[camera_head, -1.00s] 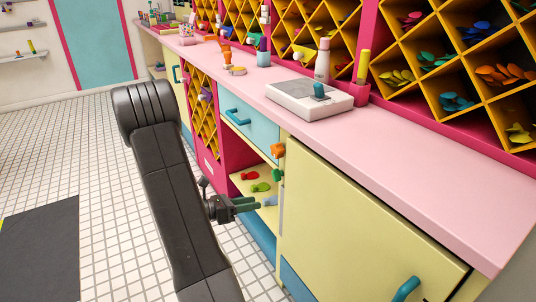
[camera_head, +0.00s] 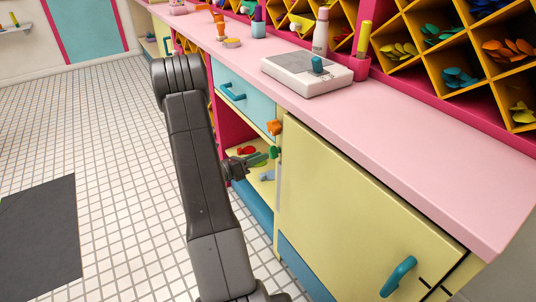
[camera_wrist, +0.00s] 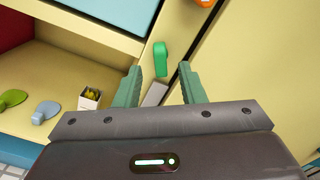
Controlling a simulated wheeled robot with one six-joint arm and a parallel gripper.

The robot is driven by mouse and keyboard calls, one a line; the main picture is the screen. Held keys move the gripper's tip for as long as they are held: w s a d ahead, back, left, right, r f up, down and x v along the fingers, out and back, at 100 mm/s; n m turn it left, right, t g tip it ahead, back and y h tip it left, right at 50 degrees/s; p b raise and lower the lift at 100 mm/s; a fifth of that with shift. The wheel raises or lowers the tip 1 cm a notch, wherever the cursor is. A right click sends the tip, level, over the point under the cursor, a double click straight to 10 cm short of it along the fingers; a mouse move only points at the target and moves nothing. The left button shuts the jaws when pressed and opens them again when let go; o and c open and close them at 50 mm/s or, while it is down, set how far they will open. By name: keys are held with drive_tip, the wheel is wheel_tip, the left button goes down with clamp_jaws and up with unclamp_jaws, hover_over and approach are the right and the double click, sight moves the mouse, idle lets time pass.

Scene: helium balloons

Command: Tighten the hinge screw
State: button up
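The yellow cabinet door (camera_head: 360,205) is at the right, next to an open shelf bay. At the top of its left edge are an orange knob-like piece (camera_head: 274,127) and, below it, a green one (camera_head: 274,152). The wrist view shows the green piece (camera_wrist: 161,62) on a pale upright, with a small grey plate (camera_wrist: 155,94) below it. I cannot tell which part is the hinge screw. My gripper (camera_head: 264,157) is beside the green piece. In the wrist view my gripper (camera_wrist: 160,70) is open and empty, with the green piece beyond and between its fingertips.
The pink counter (camera_head: 430,140) runs above, with a white box-like device (camera_head: 307,74) on it. A blue drawer (camera_head: 240,95) sits left of the orange piece. The shelf holds several coloured pieces and a small box (camera_wrist: 90,97).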

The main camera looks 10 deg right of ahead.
sight(270, 152)
drive_tip(key=shift+x, duration=2.2)
clamp_jaws()
